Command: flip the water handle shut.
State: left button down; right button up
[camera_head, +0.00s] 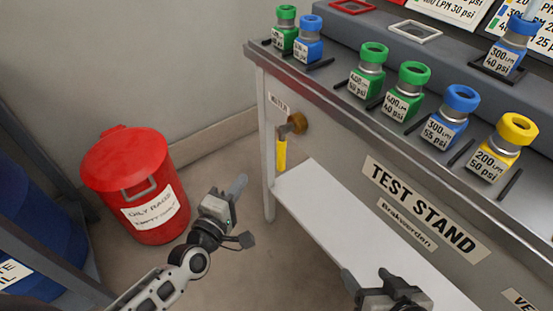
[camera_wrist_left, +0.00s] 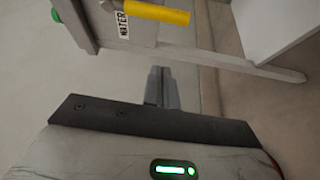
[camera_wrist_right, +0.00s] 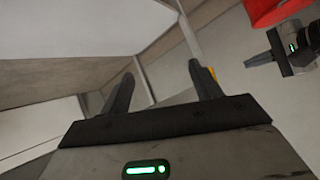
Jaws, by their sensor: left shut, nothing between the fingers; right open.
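The water handle is a yellow lever (camera_head: 281,152) on a brass valve (camera_head: 297,123) at the left end of the test stand. In the head view it hangs down from the valve. In the left wrist view the yellow handle (camera_wrist_left: 157,12) shows at the top beside the WATER label (camera_wrist_left: 122,25). My left gripper (camera_head: 238,187) is shut and empty, left of and below the handle, not touching it. Its closed fingers (camera_wrist_left: 161,88) show in the left wrist view. My right gripper (camera_head: 368,278) is open and empty, low in front of the stand; its spread fingers (camera_wrist_right: 163,85) show in the right wrist view.
A white lower shelf (camera_head: 330,215) juts out below the handle. A red oily-rags bin (camera_head: 125,175) stands at the left, near blue drums (camera_head: 35,230). Open floor lies between bin and stand.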

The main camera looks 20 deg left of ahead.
aim_at(281, 155)
pick_arm(q)
jog(key=shift+w+a+f+n+y, duration=0.15)
jog(key=shift+w+a+n+y, duration=0.15)
jog(key=shift+w+n, duration=0.1)
pick_arm(e)
jog(key=shift+w+a+f, duration=0.15)
jog(key=shift+f, duration=0.1)
pick_arm(q)
jog(key=w+d+b, duration=0.1)
jog(key=w+d, duration=0.4)
jog(key=w, duration=0.3)
pick_arm(e)
jog(key=shift+w+a+r, duration=0.1)
jog(key=shift+r, duration=0.1)
